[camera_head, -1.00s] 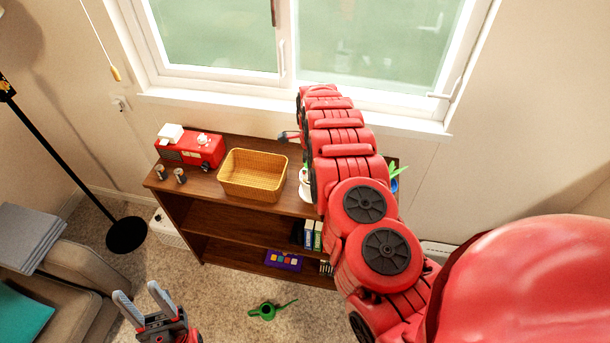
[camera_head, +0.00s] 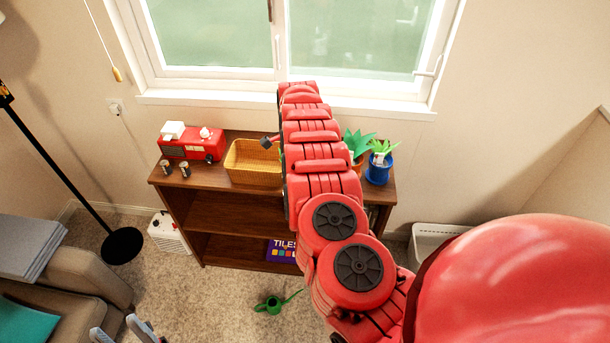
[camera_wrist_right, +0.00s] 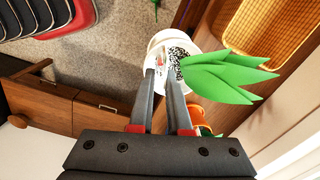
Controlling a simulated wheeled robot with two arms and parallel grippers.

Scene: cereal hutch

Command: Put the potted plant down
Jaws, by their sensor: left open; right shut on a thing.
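The potted plant, a white pot (camera_wrist_right: 158,46) with dark speckled soil and broad green leaves (camera_wrist_right: 230,78), shows in the right wrist view. My right gripper (camera_wrist_right: 165,76) is shut on its rim. In the head view my right arm reaches over the shelf unit and hides this pot. The pot is close to the shelf's wood (camera_wrist_right: 221,38); I cannot tell whether it touches it. My left gripper (camera_head: 117,328) is open and empty at the bottom left of the head view, cut off by the frame edge.
The shelf unit's top (camera_head: 225,181) bears a red toy-like appliance (camera_head: 190,148), two small shakers, a yellow basket (camera_head: 252,163), and, at the right, a plant in an orange pot (camera_head: 358,158) and one in a blue pot (camera_head: 378,172).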

